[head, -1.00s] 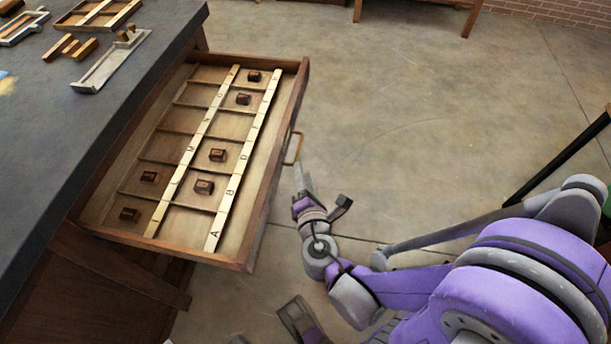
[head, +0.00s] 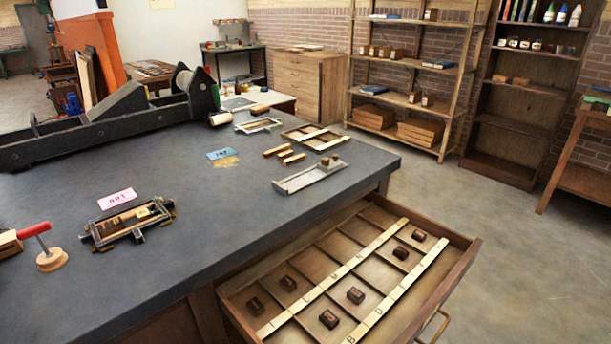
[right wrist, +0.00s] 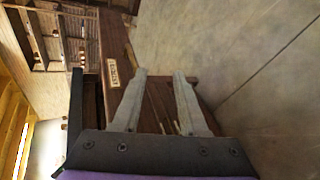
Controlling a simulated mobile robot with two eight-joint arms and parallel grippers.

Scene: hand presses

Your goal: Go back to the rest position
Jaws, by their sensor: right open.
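Neither gripper shows in the head view. In the right wrist view my right gripper (right wrist: 158,78) is open, its two pale fingers apart with nothing between them. Beyond the fingers are a brown wooden front (right wrist: 158,100) with a small lettered label (right wrist: 115,73) and bare floor. The open type drawer (head: 462,268) juts out from the table in the head view. Its compartments hold several small dark type blocks, one of them a block (head: 355,295) near the middle. The drawer's brass handle (head: 434,326) is at the bottom edge of the view.
The dark worktop (head: 200,250) carries a framed forme (head: 128,222), a pink card (head: 117,198), a blue card (head: 221,154), a metal composing stick (head: 308,178) and a red-handled tool (head: 48,250). A long press (head: 110,125) stands behind. Shelves (head: 415,80) line the wall; the floor at right is clear.

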